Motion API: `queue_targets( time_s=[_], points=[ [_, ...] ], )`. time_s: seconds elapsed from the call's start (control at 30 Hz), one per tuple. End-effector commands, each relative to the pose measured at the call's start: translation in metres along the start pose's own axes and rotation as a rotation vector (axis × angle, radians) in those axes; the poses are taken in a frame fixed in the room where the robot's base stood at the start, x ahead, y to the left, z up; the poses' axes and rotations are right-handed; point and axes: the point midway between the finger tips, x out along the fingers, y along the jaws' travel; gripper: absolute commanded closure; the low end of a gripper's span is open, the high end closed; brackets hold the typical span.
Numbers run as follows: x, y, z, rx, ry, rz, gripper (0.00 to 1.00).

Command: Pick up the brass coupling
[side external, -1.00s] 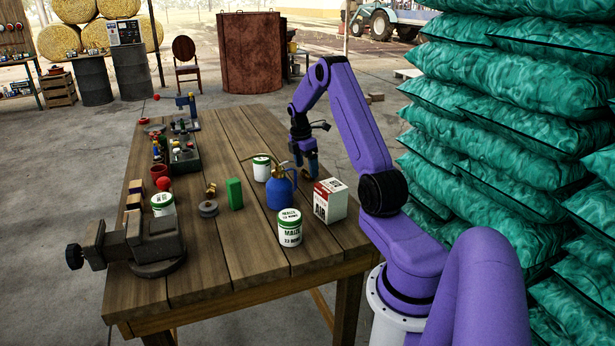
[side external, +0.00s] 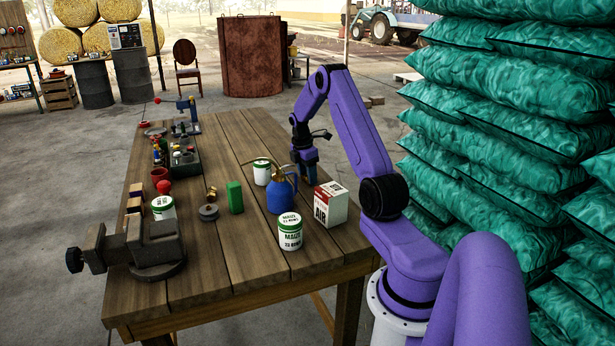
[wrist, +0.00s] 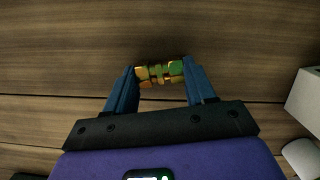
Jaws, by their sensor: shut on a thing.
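The brass coupling (wrist: 160,73) is a short, shiny, ribbed gold piece with greenish glints. In the wrist view it lies crosswise between the two blue fingertips of my gripper (wrist: 161,77), which are shut on its two ends. The wood planks show behind it; I cannot tell whether it touches them. In the side view my gripper (side external: 309,180) points down low over the table's right part, behind the blue oil can (side external: 280,195). The coupling in it cannot be made out there.
The white AIR box (side external: 331,207) and a maize tin (side external: 290,232) stand nearer the camera. Another tin (side external: 262,172) stands left of my gripper. Stacked green sacks (side external: 500,130) rise at right.

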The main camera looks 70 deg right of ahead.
Motion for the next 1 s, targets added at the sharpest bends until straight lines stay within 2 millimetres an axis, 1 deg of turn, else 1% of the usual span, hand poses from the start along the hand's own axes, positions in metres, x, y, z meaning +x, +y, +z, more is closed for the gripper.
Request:
queue_targets(
  time_s=[0.17, 0.27, 0.37, 0.67, 0.8, 1.0],
  points=[
    [-0.013, 0.001, 0.002, 0.001, -0.001, 0.002, 0.77],
    [-0.027, 0.001, 0.004, 0.001, -0.001, 0.004, 0.77],
    [-0.04, -0.008, 0.004, 0.0, 0.0, 0.002, 0.77],
    [-0.093, -0.05, 0.001, 0.0, -0.001, 0.004, 0.77],
    [-0.105, -0.078, -0.004, 0.0, 0.0, 0.002, 0.77],
    [-0.12, -0.109, -0.009, 0.001, 0.0, 0.002, 0.77]
  ],
)
